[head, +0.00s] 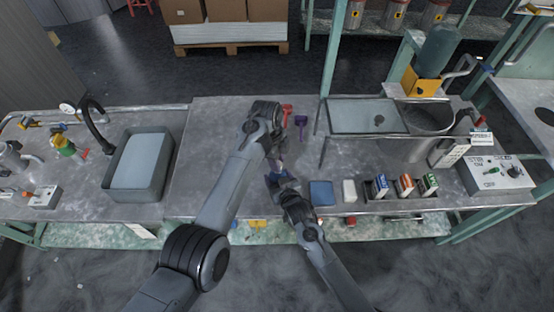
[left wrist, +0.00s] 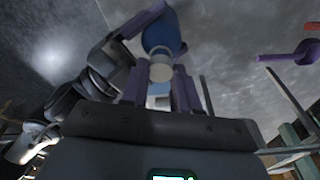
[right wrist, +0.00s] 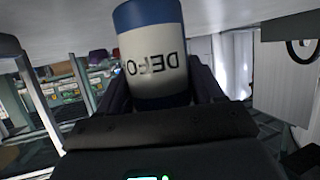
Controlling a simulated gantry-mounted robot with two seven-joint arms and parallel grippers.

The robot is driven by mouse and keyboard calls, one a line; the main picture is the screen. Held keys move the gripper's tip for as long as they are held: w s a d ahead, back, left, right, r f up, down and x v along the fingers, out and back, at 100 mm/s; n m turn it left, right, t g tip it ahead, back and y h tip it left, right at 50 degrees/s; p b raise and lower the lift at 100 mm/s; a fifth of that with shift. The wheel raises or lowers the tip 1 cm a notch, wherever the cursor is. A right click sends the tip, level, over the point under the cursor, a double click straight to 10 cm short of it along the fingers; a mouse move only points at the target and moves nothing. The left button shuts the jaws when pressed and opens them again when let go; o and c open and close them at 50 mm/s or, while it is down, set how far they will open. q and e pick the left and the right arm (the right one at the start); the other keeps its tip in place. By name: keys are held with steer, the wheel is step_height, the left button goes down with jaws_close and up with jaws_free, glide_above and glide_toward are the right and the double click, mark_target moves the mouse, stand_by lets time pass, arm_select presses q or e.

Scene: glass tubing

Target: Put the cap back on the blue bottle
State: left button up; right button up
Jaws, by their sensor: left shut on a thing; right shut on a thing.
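The blue bottle shows in the right wrist view (right wrist: 155,60) as a white body with dark lettering and a blue band. My right gripper (head: 283,178) is shut around its body. In the left wrist view the bottle (left wrist: 163,30) is tilted, its blue part above a pale round piece (left wrist: 160,69) that looks like the cap. My left gripper (head: 276,160) is shut on this piece, its fingers on both sides, close to the right gripper. Whether the cap touches or sits on the bottle's neck I cannot tell. In the head view the grippers largely hide both.
A red tool (head: 287,112) and a purple scoop (head: 301,124) lie behind the grippers. A blue pad (head: 321,193) and a white block (head: 349,190) lie to the right, then a rack of small boxes (head: 403,187). A grey basin (head: 140,162) stands left. The bench between is clear.

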arm_select(q)
steer(key=shift+f, duration=0.55)
steer(key=shift+w+m, duration=0.2)
steer(key=shift+m, duration=1)
steer(key=shift+s+m, duration=0.1)
steer(key=shift+m, duration=0.4)
steer(key=o, duration=1)
steer(key=shift+g, duration=0.3)
steer(key=shift+r, duration=2.25)
steer(key=shift+n, duration=0.3)
steer(key=shift+c, duration=0.2)
